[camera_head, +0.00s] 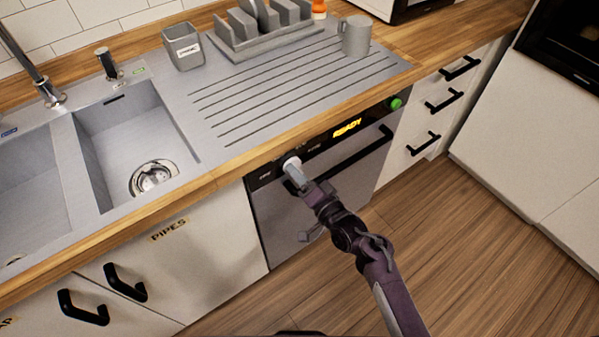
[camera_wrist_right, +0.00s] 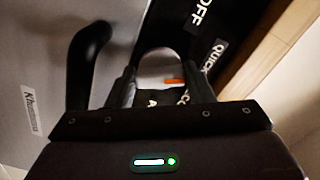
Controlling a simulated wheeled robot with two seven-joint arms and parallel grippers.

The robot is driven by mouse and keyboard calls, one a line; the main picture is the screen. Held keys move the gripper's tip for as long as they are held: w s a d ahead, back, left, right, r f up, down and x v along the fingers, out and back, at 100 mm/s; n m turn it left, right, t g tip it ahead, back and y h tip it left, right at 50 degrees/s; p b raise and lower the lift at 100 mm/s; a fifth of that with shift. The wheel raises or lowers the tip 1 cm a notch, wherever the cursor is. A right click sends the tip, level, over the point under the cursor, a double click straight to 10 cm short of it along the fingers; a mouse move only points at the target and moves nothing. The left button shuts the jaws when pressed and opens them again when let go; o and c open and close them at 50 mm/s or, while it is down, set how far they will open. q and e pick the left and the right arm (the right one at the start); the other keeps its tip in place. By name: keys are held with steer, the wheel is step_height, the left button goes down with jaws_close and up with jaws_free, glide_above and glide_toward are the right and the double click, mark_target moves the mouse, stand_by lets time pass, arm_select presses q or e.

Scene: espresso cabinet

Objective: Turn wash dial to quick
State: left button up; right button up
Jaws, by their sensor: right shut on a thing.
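The wash dial (camera_head: 291,163) is a pale knob on the dark control strip of the dishwasher (camera_head: 300,205). My right gripper (camera_head: 296,174) reaches up to the strip and is shut on the dial. In the right wrist view the dial (camera_wrist_right: 160,64) sits between my fingers, with an orange mark on it towards the right. The label QUICK (camera_wrist_right: 213,55) lies right of the dial, and OFF (camera_wrist_right: 200,14) is above it. Other labels are partly hidden by my gripper. I cannot tell exactly which label the mark meets. My left gripper is not in view.
A lit READY display (camera_head: 347,128) and a green button (camera_head: 396,103) are further right on the strip. A black dishwasher handle (camera_head: 350,158) runs below them. The worktop edge (camera_head: 270,142) overhangs just above. The floor (camera_head: 470,270) to the right is clear.

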steer(key=shift+m, duration=0.3)
steer(key=o, duration=1)
steer(key=v, duration=0.8)
